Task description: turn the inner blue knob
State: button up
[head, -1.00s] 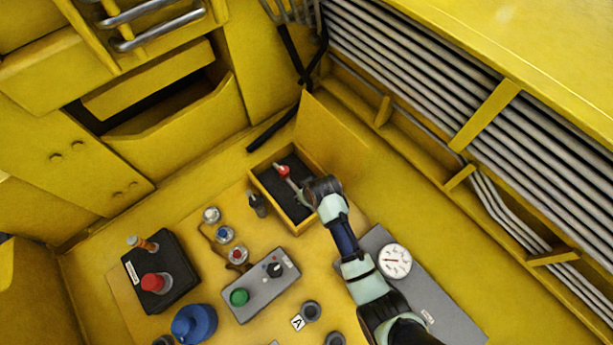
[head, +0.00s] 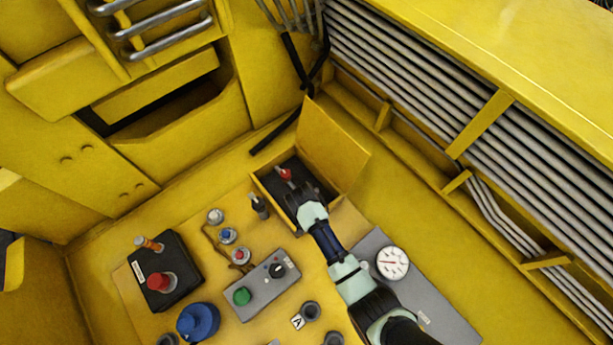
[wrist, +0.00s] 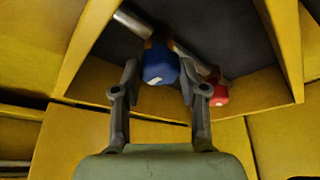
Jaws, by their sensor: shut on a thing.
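The inner blue knob (wrist: 160,64) shows in the wrist view inside an open yellow box, between my two fingers. My gripper (wrist: 158,75) is shut on it, with one finger on each side. In the head view my gripper (head: 303,190) reaches into the open box (head: 276,206) and hides the blue knob. A red knob (wrist: 220,92) sits just right of my right finger in the wrist view; it also shows in the head view (head: 285,174) beyond the gripper.
The box's yellow lid (head: 335,150) stands open on the right. A grey control box (head: 262,290) with a green button, a black box (head: 160,275) with a red button, a large blue knob (head: 198,322) and a round gauge (head: 392,263) are nearby. Pipes line the right wall.

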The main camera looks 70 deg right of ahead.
dwell(0.4)
jog(key=o, duration=1.1)
jog(key=shift+r, duration=0.1)
jog(key=v, duration=1.1)
jog(key=shift+s+a+r, duration=0.1)
jog(key=shift+r, duration=0.3)
